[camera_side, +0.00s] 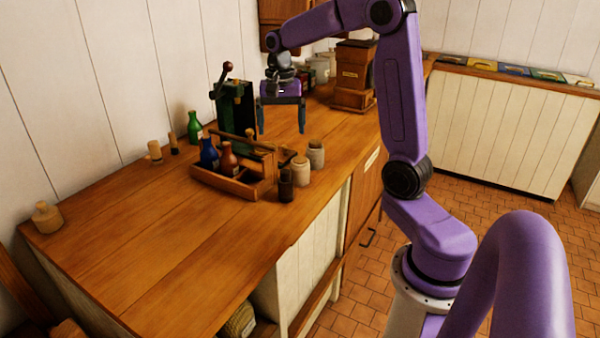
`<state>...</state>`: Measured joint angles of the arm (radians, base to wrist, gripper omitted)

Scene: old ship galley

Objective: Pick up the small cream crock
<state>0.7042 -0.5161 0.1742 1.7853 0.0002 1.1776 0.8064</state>
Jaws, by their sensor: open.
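A small cream crock (301,172) stands upright on the wooden counter, just right of the wooden carrier. A greyer crock (316,154) stands close behind it to the right, and a dark brown jar (286,186) stands in front of it to the left. My gripper (281,131) points down with its two fingers spread apart and nothing between them. It hangs above the counter, higher in the picture than the cream crock and a little to its left. The crock's lower left side is partly covered by the dark jar.
The wooden carrier (232,187) holds a blue bottle (209,155) and a brown bottle (228,161). A dark green machine with a lever (236,108) stands behind it. A wooden grinder box (352,82) is at the back. The counter's front left (160,260) is clear.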

